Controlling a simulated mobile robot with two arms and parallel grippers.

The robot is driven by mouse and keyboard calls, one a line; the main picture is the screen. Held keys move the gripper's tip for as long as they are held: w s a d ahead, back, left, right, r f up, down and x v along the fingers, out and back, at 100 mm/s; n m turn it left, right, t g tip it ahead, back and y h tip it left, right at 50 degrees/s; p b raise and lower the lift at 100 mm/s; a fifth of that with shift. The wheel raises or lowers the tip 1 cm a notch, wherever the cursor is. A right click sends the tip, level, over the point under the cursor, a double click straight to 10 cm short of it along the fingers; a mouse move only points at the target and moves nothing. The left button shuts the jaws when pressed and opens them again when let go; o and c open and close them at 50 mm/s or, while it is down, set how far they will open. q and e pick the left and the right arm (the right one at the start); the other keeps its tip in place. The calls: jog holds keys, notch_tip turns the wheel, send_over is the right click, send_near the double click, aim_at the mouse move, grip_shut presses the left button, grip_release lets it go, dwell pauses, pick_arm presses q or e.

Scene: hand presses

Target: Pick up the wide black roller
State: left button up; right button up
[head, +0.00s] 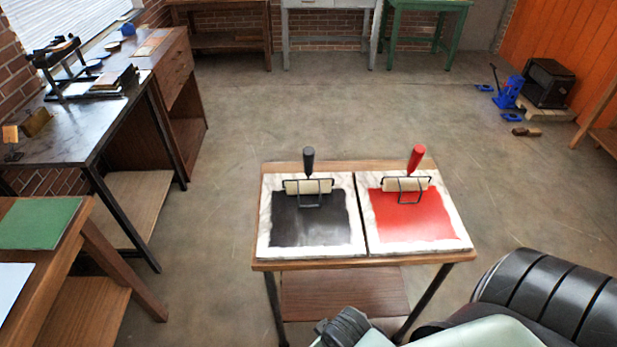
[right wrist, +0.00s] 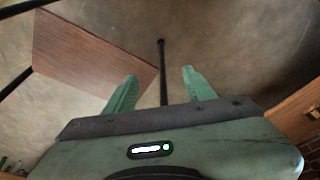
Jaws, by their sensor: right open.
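The black-handled roller (head: 308,180) rests on the black ink patch of the left marble slab (head: 264,240), its handle pointing up and its pale cylinder in a dark wire frame. A similar red-handled roller (head: 413,176) rests on the red patch of the right slab (head: 458,240). My right gripper (right wrist: 160,85) shows in the right wrist view with its two green fingers apart and nothing held between them. No roller shows in that view. My right arm comes in at the bottom right of the head view, in front of the small table. My left gripper is out of view.
The slabs lie on a small wooden table (head: 262,265) with dark legs and a lower shelf (head: 340,290). That shelf (right wrist: 90,50) and a dark leg (right wrist: 162,65) show in the right wrist view. A workbench (head: 60,135) stands left. The floor behind the table is clear.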

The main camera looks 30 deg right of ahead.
jog(key=w+d+r+n+t+h, duration=0.15)
jog(key=w+r+t, duration=0.25)
jog(key=w+r, duration=0.55)
jog(key=w+d+r+n+t, duration=0.2)
jog(key=w+r+t, duration=0.35)
jog(key=r, duration=0.75)
jog(key=w+d+r+n+t+h, duration=0.1)
jog(key=w+d+r+n+t, duration=0.15)
jog(key=w+r, duration=0.7)
jog(key=w+a+r+n+t+y, duration=0.1)
jog(key=w+a+r+n+y, duration=0.1)
jog(key=a+r+n+y, duration=0.8)
jog(key=w+a+r+n+y, duration=0.25)
jog(key=r+n+y, duration=0.35)
jog(key=n, duration=0.8)
jog(key=n+g+h, duration=1.1)
jog(key=h, duration=0.1)
send_over(312, 151)
jog(key=s, duration=0.2)
notch_tip(312, 151, down, 12)
jog(key=shift+w+f, duration=0.1)
jog(key=shift+d+f+p, duration=0.1)
jog(key=shift+f+p, duration=0.15)
jog(key=shift+p, duration=0.15)
jog(key=p+x, duration=0.3)
jog(key=x, duration=0.3)
jog(key=shift+d+f, duration=0.2)
jog(key=shift+f, duration=0.1)
jog(key=shift+w+f, duration=0.1)
jog(key=shift+f, duration=0.3)
